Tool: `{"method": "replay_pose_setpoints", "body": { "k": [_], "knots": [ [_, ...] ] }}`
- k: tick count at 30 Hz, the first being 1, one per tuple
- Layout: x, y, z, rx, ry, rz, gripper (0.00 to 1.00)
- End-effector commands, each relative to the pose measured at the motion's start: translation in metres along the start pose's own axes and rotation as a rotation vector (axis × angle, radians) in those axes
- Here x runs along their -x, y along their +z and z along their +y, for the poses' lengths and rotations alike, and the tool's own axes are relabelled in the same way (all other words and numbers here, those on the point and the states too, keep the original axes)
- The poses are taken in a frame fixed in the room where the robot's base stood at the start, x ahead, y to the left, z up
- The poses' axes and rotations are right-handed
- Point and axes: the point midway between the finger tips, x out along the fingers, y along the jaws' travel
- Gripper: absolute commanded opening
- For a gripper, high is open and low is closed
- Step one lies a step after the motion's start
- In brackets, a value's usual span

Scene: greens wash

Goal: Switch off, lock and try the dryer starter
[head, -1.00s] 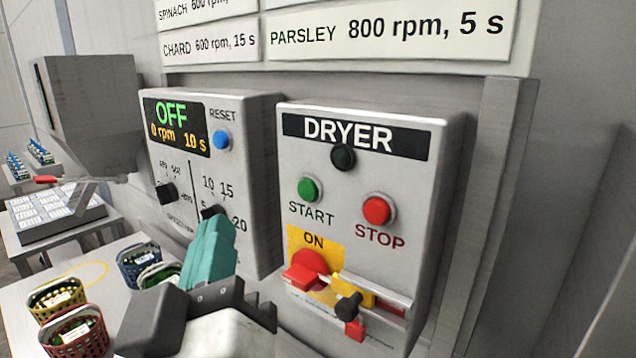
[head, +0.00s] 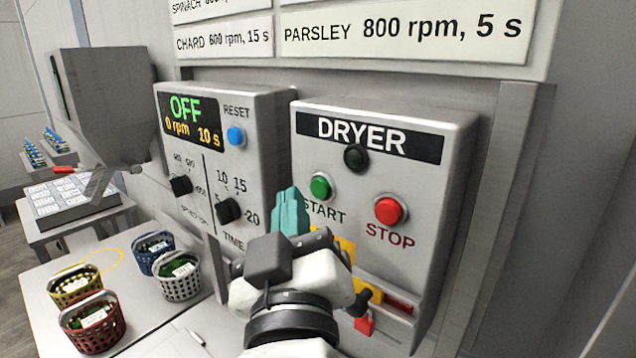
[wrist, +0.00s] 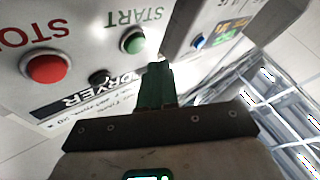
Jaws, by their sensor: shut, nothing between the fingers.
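The dryer starter box (head: 455,150) is on the wall, with a dark lamp (head: 356,158), a green START button (head: 321,187) and a red STOP button (head: 390,210). The red button (wrist: 46,68) and green button (wrist: 133,40) also show in the wrist view. My gripper (head: 290,200), with teal fingers, is shut and empty, just below and left of START in the head view. It hides the red switch handle and most of the yellow ON plate (head: 347,247). A red padlock-like piece (head: 365,325) hangs below a yellow part (head: 368,290) at the lower right.
Left of the starter, a control panel (head: 275,130) reads OFF, 0 rpm, 10 s, with a blue RESET button (head: 236,136) and two black knobs. Several baskets, including a red one (head: 95,325), stand on the table (head: 35,300). The right wall is clear.

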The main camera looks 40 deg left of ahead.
Motion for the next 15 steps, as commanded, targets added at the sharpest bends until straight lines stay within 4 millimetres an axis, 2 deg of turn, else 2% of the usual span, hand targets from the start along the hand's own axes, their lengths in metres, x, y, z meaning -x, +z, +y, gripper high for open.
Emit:
{"method": "replay_pose_setpoints", "body": {
  "k": [6, 15],
  "knots": [
    [-0.0073, 0.0052, 0.0059, 0.001, 0.001, 0.000, 0.00],
    [-0.0080, 0.0059, 0.0061, 0.000, 0.000, 0.001, 0.00]
  ]
}}
